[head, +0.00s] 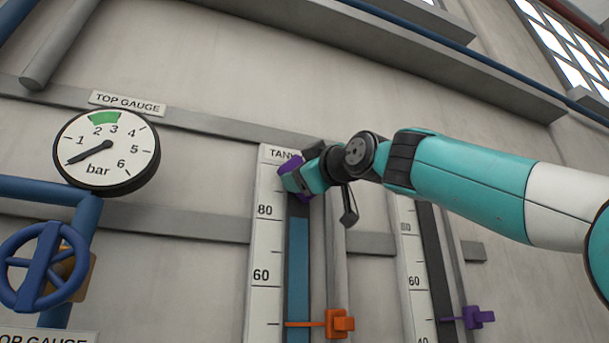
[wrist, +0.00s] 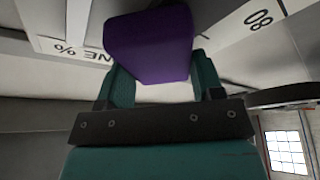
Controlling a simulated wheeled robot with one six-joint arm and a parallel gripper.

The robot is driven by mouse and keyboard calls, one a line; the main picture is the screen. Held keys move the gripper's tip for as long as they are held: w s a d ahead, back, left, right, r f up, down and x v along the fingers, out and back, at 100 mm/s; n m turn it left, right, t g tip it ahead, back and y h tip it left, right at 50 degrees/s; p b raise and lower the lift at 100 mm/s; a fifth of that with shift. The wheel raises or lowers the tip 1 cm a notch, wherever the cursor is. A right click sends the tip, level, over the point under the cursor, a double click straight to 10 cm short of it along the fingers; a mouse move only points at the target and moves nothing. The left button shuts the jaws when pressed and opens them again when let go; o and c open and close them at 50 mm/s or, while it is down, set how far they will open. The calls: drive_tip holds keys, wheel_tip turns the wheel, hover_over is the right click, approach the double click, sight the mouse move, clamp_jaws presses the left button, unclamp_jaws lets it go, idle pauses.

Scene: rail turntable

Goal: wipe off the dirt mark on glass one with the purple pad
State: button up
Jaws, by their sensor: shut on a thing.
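My gripper (head: 303,178) is shut on the purple pad (head: 289,166) at the top of the left level gauge. In the wrist view the pad (wrist: 150,45) sits between the teal fingers of my gripper (wrist: 158,72). The left gauge's glass (head: 299,260) holds blue liquid, and its white scale (head: 263,235) stands beside it. The heading starts "TAN"; the rest is hidden, so I cannot read whether this is glass one. I cannot tell whether the pad touches the glass. No dirt mark shows; my gripper and pad hide the glass's upper end.
A second gauge (head: 433,260) stands to the right, with a purple marker (head: 478,317). An orange marker (head: 338,323) crosses the left glass low down. A round pressure gauge (head: 107,150) and a blue valve wheel (head: 45,266) are at left.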

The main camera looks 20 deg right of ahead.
wheel_tip(320, 180, up, 2)
drive_tip(key=shift+r, duration=0.25)
idle(1.0)
drive_tip(key=shift+f, duration=0.1)
drive_tip(key=shift+s+b, duration=1.2)
drive_tip(key=shift+s, duration=1.75)
drive_tip(key=shift+s, duration=0.1)
